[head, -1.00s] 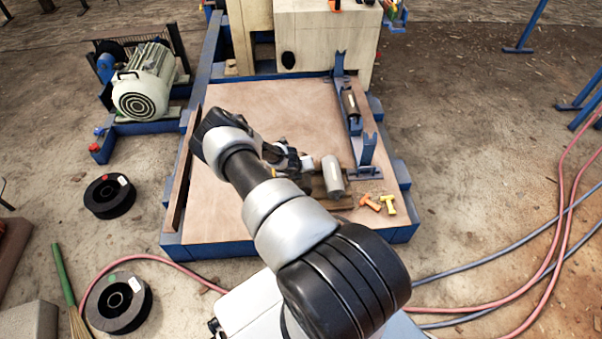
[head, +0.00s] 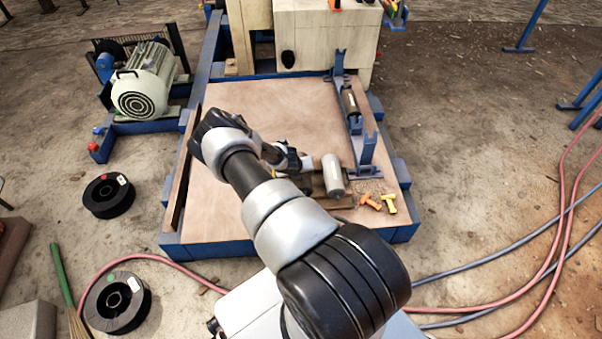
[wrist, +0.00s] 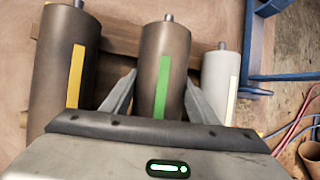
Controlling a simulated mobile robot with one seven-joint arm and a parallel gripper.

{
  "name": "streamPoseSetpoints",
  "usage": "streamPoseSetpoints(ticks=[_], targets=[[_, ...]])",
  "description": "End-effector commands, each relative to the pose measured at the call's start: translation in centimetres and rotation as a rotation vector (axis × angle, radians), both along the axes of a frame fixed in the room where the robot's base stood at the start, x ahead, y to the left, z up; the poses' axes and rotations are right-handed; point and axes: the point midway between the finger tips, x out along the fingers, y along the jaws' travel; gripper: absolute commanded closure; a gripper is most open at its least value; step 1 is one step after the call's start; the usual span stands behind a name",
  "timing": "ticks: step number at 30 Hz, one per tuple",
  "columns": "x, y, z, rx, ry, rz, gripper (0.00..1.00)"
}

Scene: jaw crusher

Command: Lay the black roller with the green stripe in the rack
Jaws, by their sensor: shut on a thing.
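The dark roller with the green stripe (wrist: 176,45) is in the middle of the wrist view, between the two fingers of my gripper (wrist: 162,80). My gripper is shut on it. The roller still lies in line with its neighbours, and I cannot tell whether it is clear of its support. In the head view my gripper (head: 298,163) is low over the wooden deck, and my arm hides most of the held roller. The blue rack (head: 364,152) stands to the right on the deck, with upright notched ends and a dark roller (head: 350,103) in it.
A dark roller with a yellow stripe (wrist: 58,60) lies close left of the held one. A pale roller (wrist: 221,85) lies close right and shows in the head view (head: 333,176). Orange (head: 371,202) and yellow (head: 388,204) pieces lie nearby. The deck's middle (head: 285,105) is clear.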

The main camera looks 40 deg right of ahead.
Motion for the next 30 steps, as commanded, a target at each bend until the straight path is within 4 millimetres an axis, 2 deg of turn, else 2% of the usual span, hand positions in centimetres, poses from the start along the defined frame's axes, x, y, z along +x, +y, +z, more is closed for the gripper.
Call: streamPoseSetpoints(ticks=[27, 28, 30], targets=[[0.1, -0.1, -2.0, -0.003, -0.002, 0.001, 1.0], [0.1, -0.1, -1.9, -0.003, -0.002, 0.001, 0.43], [0.1, -0.1, -1.8, -0.002, -0.002, 0.0, 0.31]])
